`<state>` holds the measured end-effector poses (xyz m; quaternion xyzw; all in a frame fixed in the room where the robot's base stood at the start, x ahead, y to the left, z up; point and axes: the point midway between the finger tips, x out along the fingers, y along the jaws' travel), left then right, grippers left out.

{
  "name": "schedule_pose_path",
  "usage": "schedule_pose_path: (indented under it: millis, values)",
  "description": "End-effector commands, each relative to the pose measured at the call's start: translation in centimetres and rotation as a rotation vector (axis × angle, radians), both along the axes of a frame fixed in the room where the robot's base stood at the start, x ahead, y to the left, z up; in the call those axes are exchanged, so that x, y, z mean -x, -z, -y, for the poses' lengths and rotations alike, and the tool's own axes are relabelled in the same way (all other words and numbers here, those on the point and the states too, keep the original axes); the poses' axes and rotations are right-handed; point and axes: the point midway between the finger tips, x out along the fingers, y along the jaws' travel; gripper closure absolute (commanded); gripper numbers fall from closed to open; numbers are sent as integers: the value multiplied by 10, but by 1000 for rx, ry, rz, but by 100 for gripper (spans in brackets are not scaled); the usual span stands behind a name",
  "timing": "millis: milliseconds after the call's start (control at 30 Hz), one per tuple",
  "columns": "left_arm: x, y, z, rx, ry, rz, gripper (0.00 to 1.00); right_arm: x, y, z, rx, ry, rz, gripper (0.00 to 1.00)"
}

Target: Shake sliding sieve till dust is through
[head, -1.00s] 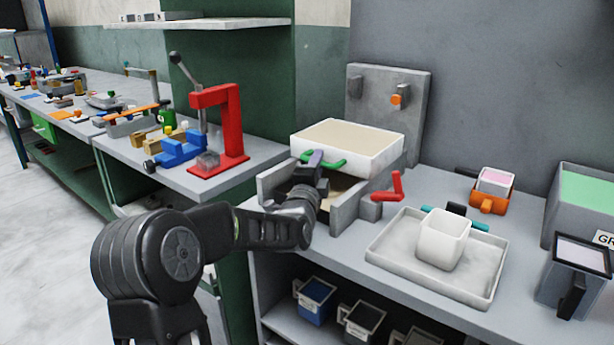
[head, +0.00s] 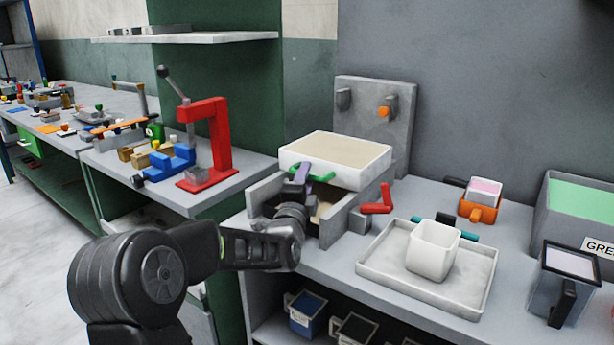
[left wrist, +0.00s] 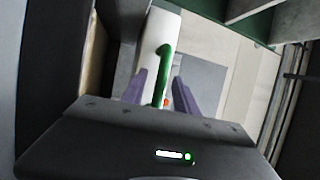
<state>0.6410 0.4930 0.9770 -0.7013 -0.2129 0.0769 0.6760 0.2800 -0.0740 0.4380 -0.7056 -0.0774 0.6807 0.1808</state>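The sliding sieve (head: 384,166), a white box with a beige surface, sits on a grey frame (head: 333,226) at the back of the bench. A green handle (head: 325,176) is on its front; the handle also shows in the left wrist view (left wrist: 165,60). My left gripper (head: 302,176) is at this handle. In the left wrist view its purple fingers (left wrist: 161,88) stand apart on either side of the handle, with a gap visible on the right. Beige material shows under the sieve, partly hidden by my arm. My right gripper is not in view.
A white cup (head: 432,250) stands in a shallow tray (head: 375,268) to the right. A red lever (head: 378,200) is beside the frame. An orange-based container (head: 478,212) and a grey bin (head: 575,220) stand farther right. A red press (head: 222,145) is left.

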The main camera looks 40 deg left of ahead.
Motion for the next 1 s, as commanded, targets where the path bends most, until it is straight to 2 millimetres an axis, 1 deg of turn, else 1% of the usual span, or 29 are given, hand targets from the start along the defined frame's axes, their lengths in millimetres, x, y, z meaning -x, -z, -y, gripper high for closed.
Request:
schedule_pose_path:
  millis: [200,300,400,533,1000]
  values:
    - [33,7,15,1,1,0,64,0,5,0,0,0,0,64]
    - [45,9,21,0,2,0,64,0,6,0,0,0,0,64]
    - [53,11,24,0,1,0,64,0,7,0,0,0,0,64]
    - [56,11,25,1,0,1,64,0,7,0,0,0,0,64]
    - [56,12,23,1,-3,-1,64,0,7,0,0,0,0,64]
